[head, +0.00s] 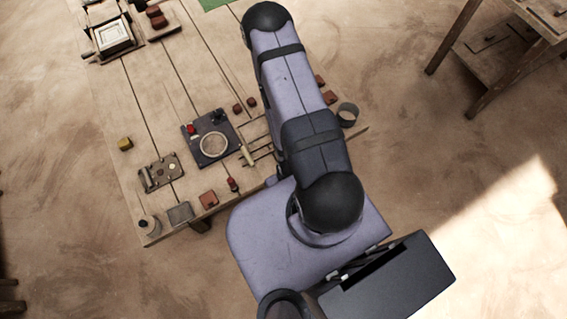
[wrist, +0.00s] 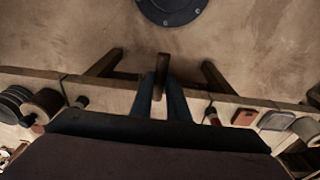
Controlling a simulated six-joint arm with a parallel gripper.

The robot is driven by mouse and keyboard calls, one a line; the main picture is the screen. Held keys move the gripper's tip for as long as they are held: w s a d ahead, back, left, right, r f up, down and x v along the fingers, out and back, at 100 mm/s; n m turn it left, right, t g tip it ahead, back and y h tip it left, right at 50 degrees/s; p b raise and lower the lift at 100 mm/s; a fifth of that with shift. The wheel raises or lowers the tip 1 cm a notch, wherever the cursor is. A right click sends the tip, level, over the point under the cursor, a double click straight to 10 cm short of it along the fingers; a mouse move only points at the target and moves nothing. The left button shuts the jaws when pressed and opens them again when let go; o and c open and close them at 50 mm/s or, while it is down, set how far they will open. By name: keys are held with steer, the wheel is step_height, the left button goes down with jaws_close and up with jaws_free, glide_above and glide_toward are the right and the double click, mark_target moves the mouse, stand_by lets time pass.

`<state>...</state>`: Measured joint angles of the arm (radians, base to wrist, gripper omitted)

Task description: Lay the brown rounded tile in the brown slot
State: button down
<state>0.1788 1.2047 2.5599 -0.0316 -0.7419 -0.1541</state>
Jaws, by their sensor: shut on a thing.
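My gripper (wrist: 161,92) shows in the wrist view, out over the table's front edge. It is shut on a brown piece, which I take to be the brown rounded tile (wrist: 162,64). The piece stands edge-on between the two dark fingers, so its rounded outline cannot be made out. In the head view my arm hides the gripper and the tile, or they lie outside the picture. I cannot pick out the brown slot in either view. A dark board with a round pale plate (head: 214,146) lies on the table in the head view.
The wooden table (head: 150,92) carries a metal fixture (head: 160,172), a yellow block (head: 125,144), a reddish tile (head: 208,199), a grey tile (head: 180,214) and a grey ring (head: 347,113). Framed boxes stand at its far left. Bare planks lie between them.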

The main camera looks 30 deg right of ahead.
steer(key=shift+w, duration=0.5)
steer(key=w+a+r+b, duration=0.35)
steer(key=w+r, duration=0.95)
steer(key=w, duration=0.5)
steer(key=b, duration=1.6)
glide_above(160, 172)
step_height(160, 172, down, 6)
steer(key=shift+s+f+p, duration=0.15)
steer(key=shift+f+p, duration=0.45)
steer(key=shift+f, duration=2.05)
steer(key=shift+s+f+p, duration=0.15)
steer(key=shift+f+p, duration=0.45)
steer(key=shift+f, duration=2)
